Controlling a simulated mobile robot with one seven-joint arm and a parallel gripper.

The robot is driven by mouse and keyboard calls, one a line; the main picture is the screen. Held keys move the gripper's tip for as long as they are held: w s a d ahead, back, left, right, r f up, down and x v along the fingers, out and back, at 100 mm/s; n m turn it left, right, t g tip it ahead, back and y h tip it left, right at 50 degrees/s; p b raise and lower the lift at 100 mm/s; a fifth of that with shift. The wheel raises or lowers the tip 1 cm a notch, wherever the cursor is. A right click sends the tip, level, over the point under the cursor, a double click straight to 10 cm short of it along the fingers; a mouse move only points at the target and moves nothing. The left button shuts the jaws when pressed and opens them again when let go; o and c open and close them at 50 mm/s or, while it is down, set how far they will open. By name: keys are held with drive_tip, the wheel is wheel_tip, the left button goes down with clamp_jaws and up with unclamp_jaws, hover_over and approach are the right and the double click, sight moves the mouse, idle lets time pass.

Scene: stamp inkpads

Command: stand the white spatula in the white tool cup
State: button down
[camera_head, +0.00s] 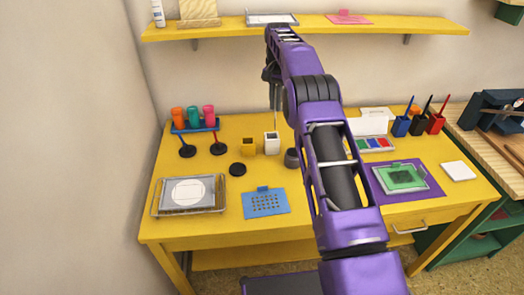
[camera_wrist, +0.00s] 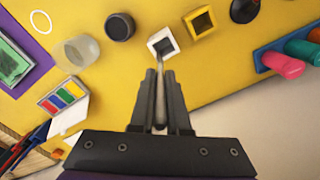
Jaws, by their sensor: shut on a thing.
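The white tool cup (camera_head: 271,148) stands upright on the yellow table, and its square dark opening shows in the wrist view (camera_wrist: 154,42). My gripper (camera_head: 271,76) is high above the cup and shut on the white spatula (camera_head: 275,100), which hangs down, roughly upright. In the wrist view the spatula (camera_wrist: 160,100) runs from between the fingertips (camera_wrist: 160,76) toward the cup, and its far end overlaps the cup's near edge. In the head view its lower end is close to the cup's top. I cannot tell whether it is inside the opening.
A yellow cup (camera_head: 248,147) stands just left of the white cup, with a dark round pot (camera_head: 291,158) to the right. A black round pad (camera_head: 237,169) lies in front. A blue rack (camera_head: 196,128) with colored cups stands left. An ink palette (camera_head: 375,144) lies right.

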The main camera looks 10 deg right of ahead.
wheel_tip(320, 180, down, 10)
drive_tip(key=shift+a+b, duration=0.45)
drive_tip(key=shift+f, duration=0.15)
drive_tip(key=c, duration=0.9)
unclamp_jaws()
wheel_tip(320, 180, up, 12)
drive_tip(key=p, duration=0.1)
